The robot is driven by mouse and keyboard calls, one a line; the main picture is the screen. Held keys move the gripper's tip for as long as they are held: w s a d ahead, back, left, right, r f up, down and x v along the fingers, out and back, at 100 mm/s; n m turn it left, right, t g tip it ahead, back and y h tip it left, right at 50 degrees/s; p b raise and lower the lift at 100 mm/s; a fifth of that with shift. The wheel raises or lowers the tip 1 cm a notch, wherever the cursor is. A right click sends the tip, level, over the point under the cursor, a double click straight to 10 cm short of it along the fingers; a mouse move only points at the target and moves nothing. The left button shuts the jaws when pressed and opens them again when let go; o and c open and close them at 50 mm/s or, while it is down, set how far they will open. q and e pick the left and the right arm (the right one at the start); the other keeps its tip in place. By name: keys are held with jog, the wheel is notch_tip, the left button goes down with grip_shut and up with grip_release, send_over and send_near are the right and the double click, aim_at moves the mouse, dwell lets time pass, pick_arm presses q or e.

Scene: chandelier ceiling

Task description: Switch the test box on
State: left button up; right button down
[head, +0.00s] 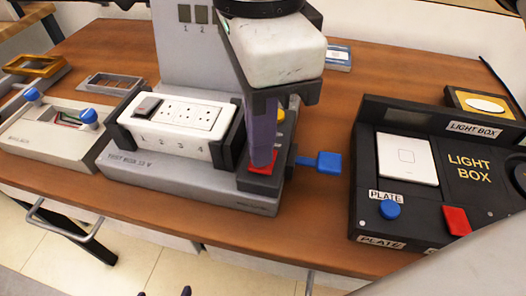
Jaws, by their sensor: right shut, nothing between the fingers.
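The test box is a grey unit (115,174) on the wooden table, with small lettering on its front that seems to end in "12 V". A white strip (205,140) with a dark rocker switch (148,107) and several sockets is clamped on it. A red button (262,186) sits at its right end, partly hidden by my fingers. My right gripper (263,163) points down, shut and empty, with its purple fingertips at the red button. I cannot tell whether the button is pressed. Two dark tips of my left gripper (164,293) show apart at the bottom edge.
A blue handle (327,162) sticks out to the right of the test box. A black light box (365,180) with a blue knob (389,209) and red button (456,220) stands at right. A beige box with blue knobs (50,135) stands at left.

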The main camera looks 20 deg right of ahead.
jog(key=shift+f+b, duration=0.75)
jog(key=shift+f, duration=0.1)
dwell(0.8)
notch_tip(320, 180, up, 7)
jog(key=p, duration=0.5)
dwell(0.4)
dwell(0.4)
